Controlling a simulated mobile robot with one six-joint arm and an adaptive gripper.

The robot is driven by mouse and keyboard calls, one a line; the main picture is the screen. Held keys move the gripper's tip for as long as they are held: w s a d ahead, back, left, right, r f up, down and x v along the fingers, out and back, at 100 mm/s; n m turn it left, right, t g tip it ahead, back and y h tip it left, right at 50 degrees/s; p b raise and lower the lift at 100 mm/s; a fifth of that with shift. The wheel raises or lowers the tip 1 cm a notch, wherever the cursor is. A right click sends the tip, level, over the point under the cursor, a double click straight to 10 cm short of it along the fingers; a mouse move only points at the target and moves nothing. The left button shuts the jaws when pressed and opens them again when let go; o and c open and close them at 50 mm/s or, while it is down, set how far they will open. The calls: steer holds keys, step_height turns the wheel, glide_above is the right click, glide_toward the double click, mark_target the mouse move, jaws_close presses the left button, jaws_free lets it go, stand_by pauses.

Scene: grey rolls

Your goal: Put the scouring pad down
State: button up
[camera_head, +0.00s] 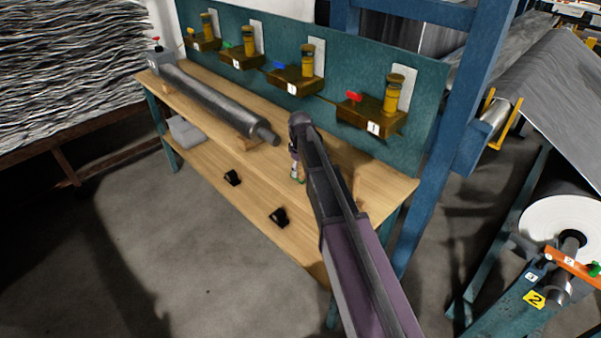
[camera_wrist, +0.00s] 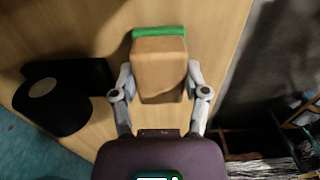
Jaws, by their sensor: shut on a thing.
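The scouring pad (camera_wrist: 160,72) is a tan block with a green layer on its far end, seen in the wrist view. My gripper (camera_wrist: 160,80) is shut on it, one finger on each long side. Behind the pad in that view is the wooden bench surface (camera_wrist: 205,20); whether the pad touches it, I cannot tell. In the head view my gripper (camera_head: 297,173) is over the wooden bench (camera_head: 345,170), right of the grey roll, with a small bit of green at its tip. My arm hides part of the bench there.
A long grey roll (camera_head: 215,100) lies on wooden blocks on the bench. Brown valve-like fixtures (camera_head: 295,82) line the teal back panel (camera_head: 335,60). Small black objects (camera_head: 279,217) sit toward the front. A black round-ended object (camera_wrist: 55,100) is left of the pad.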

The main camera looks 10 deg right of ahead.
mark_target(300, 168)
steer(key=shift+f, duration=0.2)
steer(key=o, duration=1)
steer(key=shift+r, duration=0.1)
steer(key=shift+r, duration=0.1)
step_height(300, 168, up, 12)
steer(key=p, duration=1.2)
stand_by(0.4)
steer(key=s+d+m, duration=0.2)
steer(key=s+m, duration=0.1)
steer(key=s, duration=1)
steer(key=s+d+m, duration=0.2)
steer(key=s+m, duration=0.2)
steer(key=s, duration=0.8)
steer(key=shift+s+d, duration=0.2)
steer(key=shift+s, duration=0.2)
